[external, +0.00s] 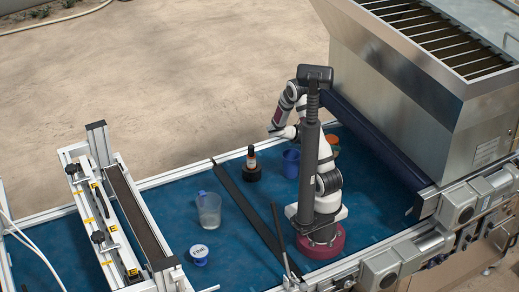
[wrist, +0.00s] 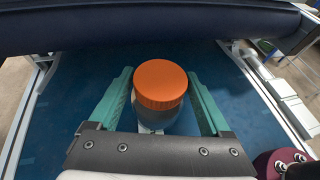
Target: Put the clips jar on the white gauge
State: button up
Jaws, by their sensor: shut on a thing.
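The clips jar (wrist: 161,86), with an orange screw lid and a pale body, stands between the green fingers of my gripper (wrist: 161,88) in the wrist view. My gripper is shut on it, and its lower part is mostly hidden. In the external view the jar's orange lid (external: 333,140) shows just right of my arm, near the hopper; most of the jar and gripper are hidden by the arm. A small round thing with a white, marked top and blue side (external: 199,254), at the front left on the blue surface, may be the white gauge; I cannot be sure.
A blue cup (external: 291,163) and a dark bottle (external: 251,163) stand left of my arm. A clear jug (external: 209,211) stands farther left. A dark bar (external: 245,205) crosses the blue surface (external: 180,185). A navy roller (external: 375,140) lies along the hopper.

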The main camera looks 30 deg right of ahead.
jog(key=f, duration=0.4)
jog(key=shift+w+a+f, duration=0.1)
jog(key=shift+w+f, duration=0.05)
jog(key=shift+w, duration=0.05)
jog(key=shift+f, duration=0.15)
jog(key=o, duration=1.4)
jog(key=shift+w+a+r, duration=0.1)
jog(key=shift+a+r, duration=0.1)
jog(key=shift+r, duration=0.05)
jog(key=v, duration=1.1)
jog(key=s+a+r+m+g+y, duration=0.2)
jog(key=s+r+m+y, duration=0.2)
jog(key=s+m+y, duration=0.35)
jog(key=s+a+m+t+y, duration=0.5)
jog(key=s+a+m+y, duration=0.2)
jog(key=m, duration=0.6)
jog(key=s+a+r, duration=0.1)
jog(key=s+a, duration=0.1)
jog(key=a, duration=0.1)
jog(key=shift+s, duration=0.2)
